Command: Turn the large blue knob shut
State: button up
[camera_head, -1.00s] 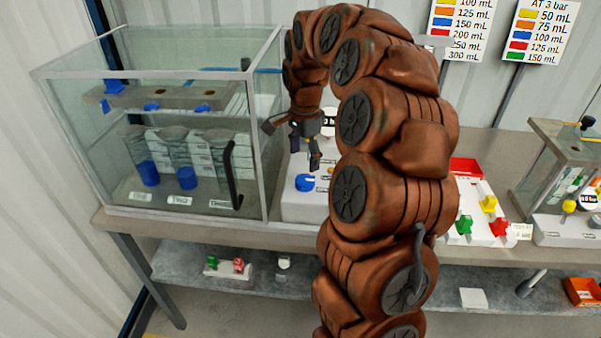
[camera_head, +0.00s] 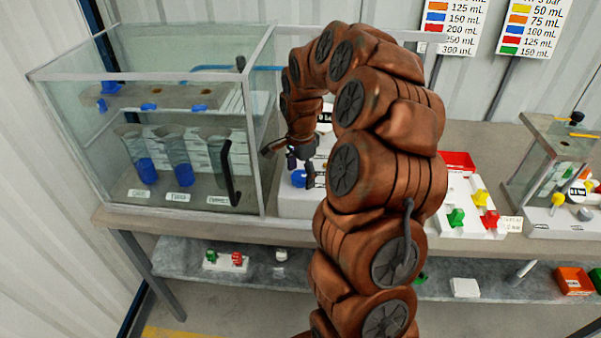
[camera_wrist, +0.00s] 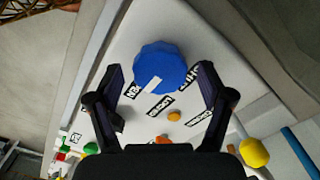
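The large blue knob (camera_wrist: 160,68) sits on a white panel (camera_wrist: 120,40) in the wrist view, with a white pointer mark across its lower left edge. Labels lie around it, one of them near the pointer. My gripper (camera_wrist: 157,85) is open, with one finger on each side of the knob's lower half. I cannot tell whether either finger touches it. In the head view the knob (camera_head: 299,178) shows partly below my gripper (camera_head: 301,170), beside the glass tank.
A glass tank (camera_head: 245,120) with a black handle (camera_head: 230,172) stands just left of the panel. In the wrist view a yellow knob (camera_wrist: 254,153) and a small orange button (camera_wrist: 174,116) are close to my gripper. Coloured valves (camera_head: 456,218) stand to the right.

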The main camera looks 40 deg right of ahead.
jog(key=c, duration=1.1)
jog(key=shift+f+n+b, duration=0.15)
jog(key=shift+n+b, duration=0.15)
jog(key=shift+b, duration=0.25)
jog(key=shift+f+n+b, duration=0.1)
jog(key=shift+n+b, duration=0.9)
jog(key=shift+b, duration=0.25)
jog(key=n+b, duration=0.2)
jog(key=shift+n+b, duration=0.3)
jog(key=n+b, duration=0.2)
jog(key=shift+n, duration=0.4)
jog(key=n+b, duration=0.2)
jog(key=n, duration=0.3)
jog(key=shift+r+n+b, duration=0.15)
jog(key=shift+n+b, duration=0.05)
jog(key=shift+n, duration=1)
jog(key=shift+r+n+b, duration=0.1)
jog(key=shift+n+b, duration=0.1)
jog(key=shift+n, duration=1)
